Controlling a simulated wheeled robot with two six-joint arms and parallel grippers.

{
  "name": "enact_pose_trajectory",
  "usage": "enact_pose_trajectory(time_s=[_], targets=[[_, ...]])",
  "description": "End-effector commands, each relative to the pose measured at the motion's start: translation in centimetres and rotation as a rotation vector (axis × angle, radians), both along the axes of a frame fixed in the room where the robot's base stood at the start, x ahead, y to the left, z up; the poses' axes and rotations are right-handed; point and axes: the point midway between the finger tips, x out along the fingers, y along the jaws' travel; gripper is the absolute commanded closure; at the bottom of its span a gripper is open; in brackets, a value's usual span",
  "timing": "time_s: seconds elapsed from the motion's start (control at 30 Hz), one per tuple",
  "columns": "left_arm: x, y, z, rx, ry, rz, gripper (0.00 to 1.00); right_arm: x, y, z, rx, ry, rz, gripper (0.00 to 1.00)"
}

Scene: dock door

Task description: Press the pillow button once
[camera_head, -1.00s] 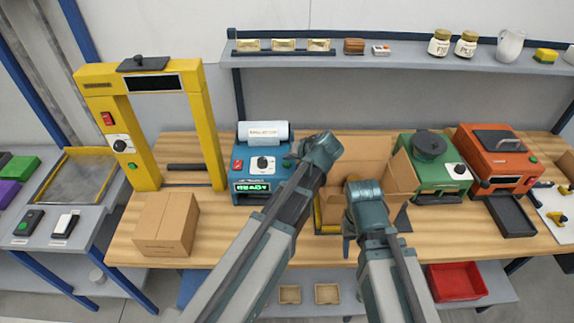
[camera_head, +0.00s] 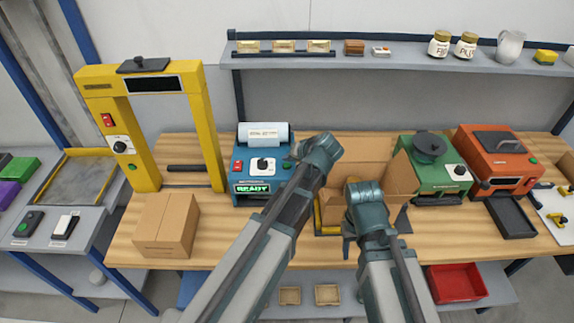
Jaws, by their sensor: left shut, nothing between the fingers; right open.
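The blue machine (camera_head: 240,178) stands on the wooden bench with a pale film roll (camera_head: 264,134) on top, a white dial plate (camera_head: 262,165) and a lit green display (camera_head: 254,188) reading READY. A red switch (camera_head: 238,165) is on its left side. A small green button (camera_head: 287,166) shows at the right of its front; its label is too small to read. My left gripper (camera_head: 292,157) is shut and empty, close above that button; I cannot tell whether they touch. My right gripper (camera_head: 347,240) is open in front of an open cardboard box (camera_head: 400,180).
A yellow arch machine (camera_head: 143,130) and a closed carton (camera_head: 166,225) stand to the left. A green machine (camera_head: 440,180) and an orange machine (camera_head: 500,160) stand to the right. A shelf (camera_head: 400,62) runs behind. The bench front is partly clear.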

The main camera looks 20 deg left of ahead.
Motion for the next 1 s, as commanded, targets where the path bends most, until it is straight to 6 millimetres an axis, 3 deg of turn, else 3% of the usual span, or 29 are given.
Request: enact_pose_trajectory(time_s=[1.0], targets=[[-0.01,-0.01,-0.9,0.0,0.0,0.0,1.0,0.0,-0.01,-0.89,0.0,0.0,0.0,0.5]])
